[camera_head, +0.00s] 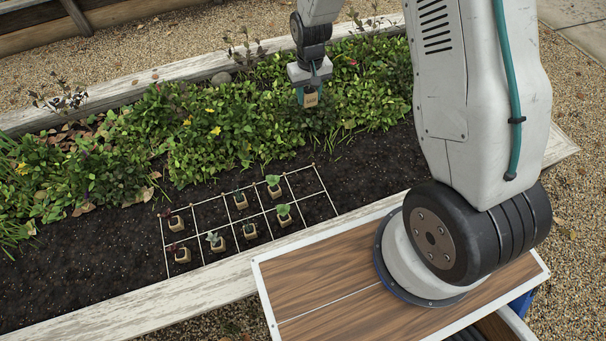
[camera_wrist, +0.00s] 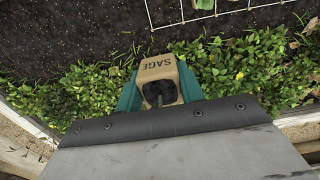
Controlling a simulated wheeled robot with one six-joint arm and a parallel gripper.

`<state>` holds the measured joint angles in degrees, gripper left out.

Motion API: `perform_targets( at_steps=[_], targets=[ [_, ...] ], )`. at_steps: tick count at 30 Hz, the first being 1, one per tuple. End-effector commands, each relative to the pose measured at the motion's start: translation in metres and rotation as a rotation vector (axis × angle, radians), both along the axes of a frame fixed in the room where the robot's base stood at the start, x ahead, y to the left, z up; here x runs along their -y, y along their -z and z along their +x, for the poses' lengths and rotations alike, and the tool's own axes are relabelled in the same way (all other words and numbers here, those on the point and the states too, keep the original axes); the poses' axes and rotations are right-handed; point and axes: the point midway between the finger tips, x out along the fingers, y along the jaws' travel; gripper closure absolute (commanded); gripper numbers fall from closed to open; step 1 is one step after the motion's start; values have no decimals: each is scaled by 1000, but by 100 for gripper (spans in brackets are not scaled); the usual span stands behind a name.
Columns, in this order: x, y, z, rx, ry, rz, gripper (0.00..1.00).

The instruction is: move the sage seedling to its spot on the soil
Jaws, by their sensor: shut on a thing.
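My gripper (camera_head: 311,91) is shut on the sage seedling's pot, a small tan block labelled SAGE (camera_head: 311,100), and holds it above the green plants near the back of the bed. In the wrist view the sage pot (camera_wrist: 158,82) sits between the teal fingers, its dark soil and a stem showing; the leaves are hidden or out of sight. The white grid (camera_head: 203,232) lies on the dark soil to the left of and nearer than my gripper. Several potted seedlings stand in its cells. Some cells at its right end are bare.
Low green plants (camera_head: 230,125) fill the back of the bed. A pale wooden edge (camera_head: 150,302) runs along the bed's front. Bare soil (camera_head: 370,165) lies to the right of the grid. Gravel (camera_head: 240,50) surrounds the bed.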

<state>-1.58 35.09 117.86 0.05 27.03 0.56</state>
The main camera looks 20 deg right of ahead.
Motion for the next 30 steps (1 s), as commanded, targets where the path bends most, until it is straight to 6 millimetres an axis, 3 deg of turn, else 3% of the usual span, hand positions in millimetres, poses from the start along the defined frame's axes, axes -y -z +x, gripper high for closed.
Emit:
perform_targets(
  at_steps=[5, 10, 18, 24, 30],
  targets=[
    [-2, 57, 3, -9, 6, 1, 85],
    [0, 128, 1, -9, 18, 2, 85],
    [-9, 238, -22, -8, 20, 1, 85],
    [-14, 290, -41, -5, 20, 0, 85],
    [-16, 316, -49, -1, 18, 0, 85]
  ],
)
